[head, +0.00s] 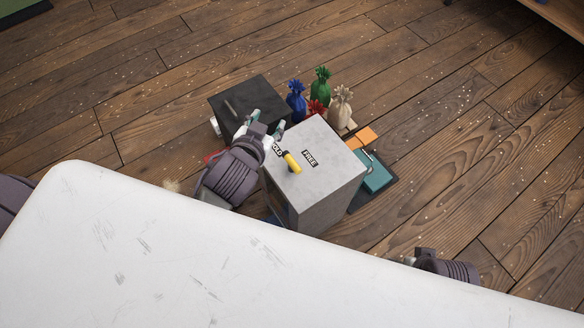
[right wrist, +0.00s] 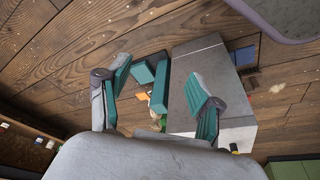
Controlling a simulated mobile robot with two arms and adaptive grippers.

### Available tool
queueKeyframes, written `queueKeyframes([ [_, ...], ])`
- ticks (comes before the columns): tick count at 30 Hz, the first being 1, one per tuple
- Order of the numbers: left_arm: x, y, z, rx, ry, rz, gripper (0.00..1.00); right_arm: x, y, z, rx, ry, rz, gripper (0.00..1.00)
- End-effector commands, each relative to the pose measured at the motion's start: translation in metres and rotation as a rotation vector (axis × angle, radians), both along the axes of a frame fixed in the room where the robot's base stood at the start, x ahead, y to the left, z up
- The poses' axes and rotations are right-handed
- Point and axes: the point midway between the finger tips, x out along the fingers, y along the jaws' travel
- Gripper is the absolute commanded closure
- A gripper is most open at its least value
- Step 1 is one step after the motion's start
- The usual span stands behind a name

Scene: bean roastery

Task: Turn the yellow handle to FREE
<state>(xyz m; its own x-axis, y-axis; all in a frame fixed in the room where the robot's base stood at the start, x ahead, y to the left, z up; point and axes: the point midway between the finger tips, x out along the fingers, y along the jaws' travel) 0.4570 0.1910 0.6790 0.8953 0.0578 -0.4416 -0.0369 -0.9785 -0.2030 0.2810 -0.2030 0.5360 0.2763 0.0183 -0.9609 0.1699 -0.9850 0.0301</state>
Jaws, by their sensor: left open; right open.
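The yellow handle (head: 291,162) sits on top of a grey box (head: 335,170) in the head view. A label reading FREE (head: 310,158) is on the box top to the right of the handle. Another label (head: 277,150), partly covered by my gripper, lies at the handle's left end. My left gripper (head: 267,124) is open, just left of and above the handle in the picture; whether it touches the handle cannot be told. In the right wrist view, my right gripper (right wrist: 158,90) is open and empty, with the grey box (right wrist: 200,85) beyond it.
A black box (head: 240,98) stands left of the grey one. Behind are blue (head: 296,101), green (head: 320,80), red (head: 317,108) and cream (head: 341,104) sacks. A teal item (head: 376,177) and an orange item (head: 366,136) lie to the right. Wooden floor surrounds them.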

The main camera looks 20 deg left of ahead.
Motion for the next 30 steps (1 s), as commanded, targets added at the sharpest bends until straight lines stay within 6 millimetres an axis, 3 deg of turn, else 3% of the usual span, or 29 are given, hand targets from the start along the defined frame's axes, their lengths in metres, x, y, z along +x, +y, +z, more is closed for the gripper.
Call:
queueKeyframes([
  [3, 0.030, -0.020, 0.061, 0.006, -0.258, -0.065, 0.48, -0.001, 0.000, -0.003, 0.000, -0.001, 0.000, 0.35],
  [9, 0.050, -0.079, 0.151, 0.026, -0.652, -0.289, 0.48, 0.001, 0.000, -0.016, 0.000, 0.005, 0.001, 0.35],
  [13, 0.037, -0.143, 0.199, 0.065, -0.904, -0.578, 0.48, 0.002, 0.001, -0.031, 0.000, 0.010, 0.001, 0.35],
  [16, 0.007, -0.205, 0.210, 0.134, -1.046, -0.921, 0.48, 0.002, 0.001, -0.046, 0.000, 0.016, 0.002, 0.35],
  [19, -0.029, -0.253, 0.182, 0.251, -1.056, -1.314, 0.48, 0.002, 0.001, -0.061, -0.001, 0.022, 0.003, 0.35],
  [21, -0.048, -0.269, 0.144, 0.365, -0.967, -1.584, 0.48, 0.001, 0.001, -0.072, -0.001, 0.026, 0.004, 0.35],
  [23, -0.056, -0.267, 0.103, 0.481, -0.825, -1.791, 0.48, 0.001, 0.001, -0.081, -0.001, 0.030, 0.004, 0.35],
  [25, -0.056, -0.249, 0.056, 0.632, -0.594, -1.980, 0.48, 0.000, 0.001, -0.091, -0.001, 0.033, 0.005, 0.35],
  [27, -0.047, -0.215, 0.017, 0.783, -0.322, -2.093, 0.48, 0.000, 0.002, -0.100, -0.002, 0.036, 0.006, 0.35],
  [30, -0.027, -0.158, -0.017, 0.967, 0.065, -2.132, 0.48, -0.002, 0.001, -0.111, -0.002, 0.040, 0.007, 0.35],
])
